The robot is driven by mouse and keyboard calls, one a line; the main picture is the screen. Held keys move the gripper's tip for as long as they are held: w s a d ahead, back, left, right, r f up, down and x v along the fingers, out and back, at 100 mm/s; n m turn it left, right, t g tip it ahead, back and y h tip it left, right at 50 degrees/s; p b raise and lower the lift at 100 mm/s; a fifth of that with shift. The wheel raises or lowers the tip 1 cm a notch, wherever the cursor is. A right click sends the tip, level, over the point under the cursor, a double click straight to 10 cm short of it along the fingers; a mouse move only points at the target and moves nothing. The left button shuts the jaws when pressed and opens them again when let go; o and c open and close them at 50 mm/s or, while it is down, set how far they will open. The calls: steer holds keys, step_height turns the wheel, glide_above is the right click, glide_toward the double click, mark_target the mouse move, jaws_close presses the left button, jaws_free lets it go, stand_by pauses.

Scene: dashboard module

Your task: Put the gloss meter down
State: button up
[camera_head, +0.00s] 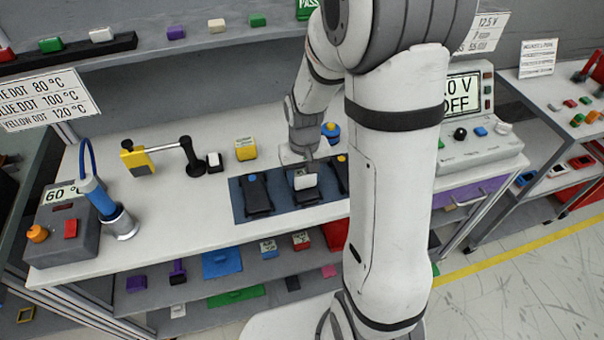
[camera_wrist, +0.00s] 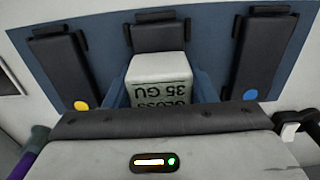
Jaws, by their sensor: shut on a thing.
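The gloss meter (camera_wrist: 158,82) is a small white box with dark lettering that reads "GLOSS 35 GU", upside down in the wrist view. My gripper (camera_head: 305,170) is shut on it over the blue mat (camera_head: 237,203). The gloss meter also shows in the head view (camera_head: 304,181), in front of the middle black holder (camera_wrist: 160,35). I cannot tell whether it touches the mat or the holder.
A yellow block (camera_head: 246,149), a black-handled yellow tool (camera_head: 140,158) and a grey heater unit (camera_head: 62,232) are to the left. A power supply (camera_head: 470,140) stands right.

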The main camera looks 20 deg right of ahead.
mark_target(305, 171)
steer(key=shift+f, duration=0.2)
steer(key=o, duration=1.1)
steer(key=shift+o, duration=0.2)
step_height(305, 171, up, 12)
steer(key=shift+f, duration=0.2)
steer(key=s+r+t, duration=0.1)
steer(key=s+r, duration=0.1)
steer(key=s, duration=0.5)
steer(key=s+r+t, duration=0.2)
steer(key=s+r, duration=0.1)
steer(key=s, duration=0.4)
steer(key=shift+r, duration=0.35)
